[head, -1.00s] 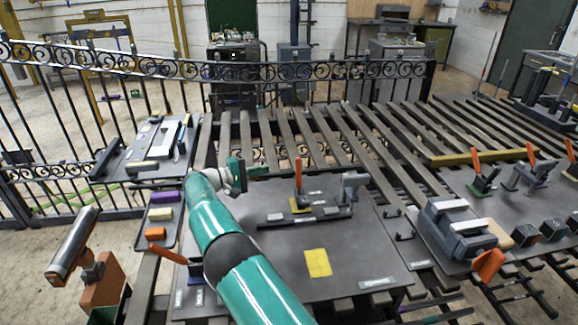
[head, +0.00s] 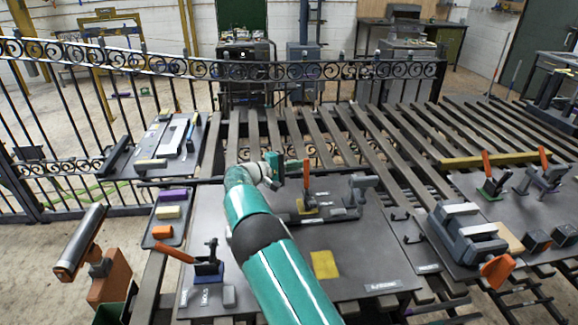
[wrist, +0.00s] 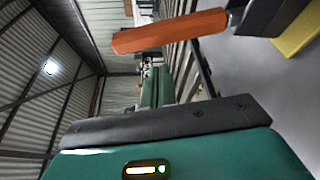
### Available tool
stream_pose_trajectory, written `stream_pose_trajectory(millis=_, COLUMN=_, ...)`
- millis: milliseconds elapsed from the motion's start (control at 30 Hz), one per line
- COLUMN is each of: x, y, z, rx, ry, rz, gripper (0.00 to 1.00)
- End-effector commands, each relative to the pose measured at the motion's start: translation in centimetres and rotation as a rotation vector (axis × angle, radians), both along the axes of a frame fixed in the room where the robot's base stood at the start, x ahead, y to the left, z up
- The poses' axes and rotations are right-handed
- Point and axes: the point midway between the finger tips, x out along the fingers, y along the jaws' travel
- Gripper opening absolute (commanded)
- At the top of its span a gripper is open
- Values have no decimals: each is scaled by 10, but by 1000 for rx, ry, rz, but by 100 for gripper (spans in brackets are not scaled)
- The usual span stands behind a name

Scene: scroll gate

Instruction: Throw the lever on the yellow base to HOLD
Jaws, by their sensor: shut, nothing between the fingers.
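The lever with the orange handle (head: 307,178) stands nearly upright on its yellow base (head: 306,209), on the dark central panel. In the wrist view its orange handle (wrist: 170,32) lies across the top, with part of the yellow base (wrist: 298,35) at the upper right. My gripper (head: 293,168) is shut and empty, just left of the handle in the head view. I cannot tell whether it touches the handle. Small pale label plates (head: 322,194) sit by the lever; their words are too small to read.
A grey clamp-like fixture (head: 360,190) stands right of the lever. Another orange-handled lever on a blue base (head: 208,270) is at the panel's front left, with labels beside it. A yellow square (head: 325,264) marks bare panel. An ornate fence (head: 240,70) runs behind.

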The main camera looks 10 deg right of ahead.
Motion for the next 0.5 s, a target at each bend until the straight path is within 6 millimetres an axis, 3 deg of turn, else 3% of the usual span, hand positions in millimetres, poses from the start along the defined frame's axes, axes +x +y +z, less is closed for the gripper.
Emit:
stream_pose_trajectory(millis=200, x=-17, y=1, z=5, rx=0, ry=0, rz=0, gripper=0)
stream_pose_trajectory(millis=500, x=-24, y=0, z=6, rx=0, ry=-1, rz=0, gripper=0)
